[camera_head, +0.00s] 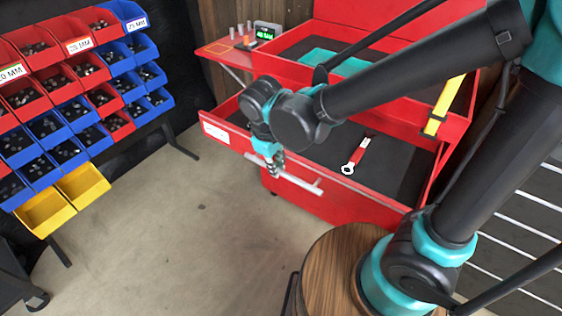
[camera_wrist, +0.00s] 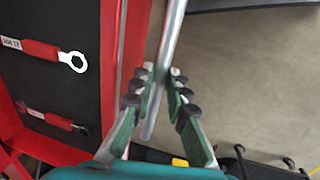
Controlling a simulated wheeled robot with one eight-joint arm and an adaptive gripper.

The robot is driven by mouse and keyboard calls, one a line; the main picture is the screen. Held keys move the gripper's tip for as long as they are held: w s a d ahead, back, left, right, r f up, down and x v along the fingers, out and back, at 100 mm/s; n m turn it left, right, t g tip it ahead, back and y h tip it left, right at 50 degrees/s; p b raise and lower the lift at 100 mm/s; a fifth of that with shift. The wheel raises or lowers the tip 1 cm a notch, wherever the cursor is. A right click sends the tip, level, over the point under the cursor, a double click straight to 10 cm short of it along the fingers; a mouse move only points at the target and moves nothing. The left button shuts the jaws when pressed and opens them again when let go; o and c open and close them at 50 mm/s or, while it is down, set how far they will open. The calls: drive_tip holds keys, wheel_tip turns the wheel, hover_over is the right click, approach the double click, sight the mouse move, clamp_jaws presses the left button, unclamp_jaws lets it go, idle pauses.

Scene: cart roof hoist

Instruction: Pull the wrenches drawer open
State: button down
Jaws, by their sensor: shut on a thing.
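The red wrenches drawer (camera_head: 225,136) stands pulled out from the red tool cabinet, its dark floor exposed. A red-handled wrench (camera_head: 357,156) lies in it. The wrist view shows two red-handled wrenches, an upper one (camera_wrist: 42,49) and a lower one (camera_wrist: 55,121). The grey bar handle (camera_head: 300,183) runs along the outside of the drawer front. My gripper (camera_head: 274,166) is shut on this handle, near its left part. In the wrist view its fingers (camera_wrist: 157,88) sit on both sides of the bar (camera_wrist: 168,55). My arm hides part of the drawer.
An upper tray (camera_head: 290,50) of the cabinet holds teal items. A yellow-handled tool (camera_head: 444,105) is at the cabinet's right. A rack of red, blue and yellow bins (camera_head: 82,186) stands at the left. The concrete floor (camera_head: 180,235) before the drawer is clear.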

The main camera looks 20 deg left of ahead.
drive_tip(key=shift+s, duration=0.1)
drive_tip(key=c, duration=1.5)
unclamp_jaws()
drive_tip(key=shift+r, duration=0.1)
drive_tip(key=r, duration=0.4)
drive_tip(key=s+r, duration=0.1)
drive_tip(key=r, duration=0.2)
drive_tip(key=s+a+r, duration=0.1)
drive_tip(key=r, duration=0.3)
drive_tip(key=shift+s+r, duration=0.1)
drive_tip(key=shift+r, duration=0.2)
